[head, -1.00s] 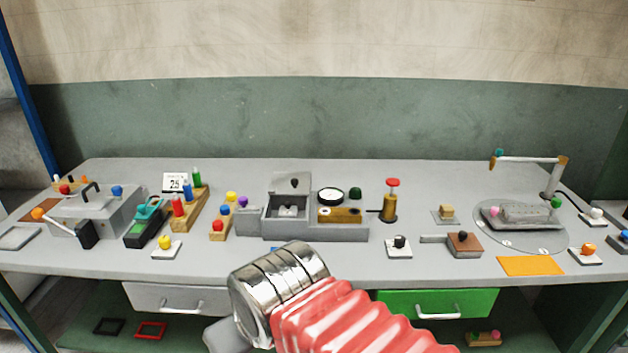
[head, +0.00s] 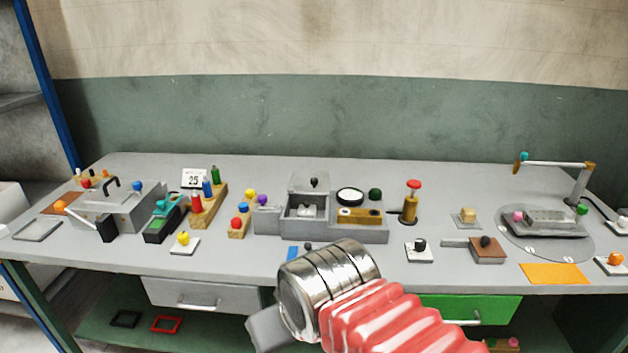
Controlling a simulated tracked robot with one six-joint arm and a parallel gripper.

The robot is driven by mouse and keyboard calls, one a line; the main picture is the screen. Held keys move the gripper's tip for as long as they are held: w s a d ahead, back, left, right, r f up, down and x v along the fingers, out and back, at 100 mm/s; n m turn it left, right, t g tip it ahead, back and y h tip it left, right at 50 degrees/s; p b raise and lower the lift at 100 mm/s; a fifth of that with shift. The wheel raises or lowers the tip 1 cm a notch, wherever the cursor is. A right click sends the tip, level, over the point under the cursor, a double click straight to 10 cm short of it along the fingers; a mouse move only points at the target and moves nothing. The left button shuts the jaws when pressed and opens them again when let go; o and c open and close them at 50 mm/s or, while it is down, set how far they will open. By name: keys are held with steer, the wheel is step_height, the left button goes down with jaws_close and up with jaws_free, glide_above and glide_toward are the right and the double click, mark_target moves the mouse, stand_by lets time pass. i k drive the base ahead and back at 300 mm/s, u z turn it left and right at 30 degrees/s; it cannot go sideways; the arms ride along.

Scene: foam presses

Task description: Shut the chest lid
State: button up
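A grey chest (head: 294,227) sits in the middle of the bench as part of a long grey block. Its lid (head: 309,184) stands raised at the back, with a small dark knob on it. The chest's inside is open to view and holds something small and light grey. My arm, a shiny metal wrist with a red ribbed sleeve, is in front of the bench, nearer the camera than the chest and apart from it. A grey part at its lower left seems to be my gripper (head: 266,331). Its fingers cannot be made out, nor whether it holds anything.
Right of the chest on the same block are a round dial (head: 350,196) and a brass part (head: 360,215). A red-topped plunger (head: 413,187) stands further right. Left are coloured pegs on a wooden step (head: 208,208) and a grey box with a black handle (head: 117,209). Drawers are below.

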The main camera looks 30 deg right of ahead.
mark_target(305, 183)
steer(key=u, duration=0.05)
steer(key=i, duration=1)
steer(key=z, duration=0.05)
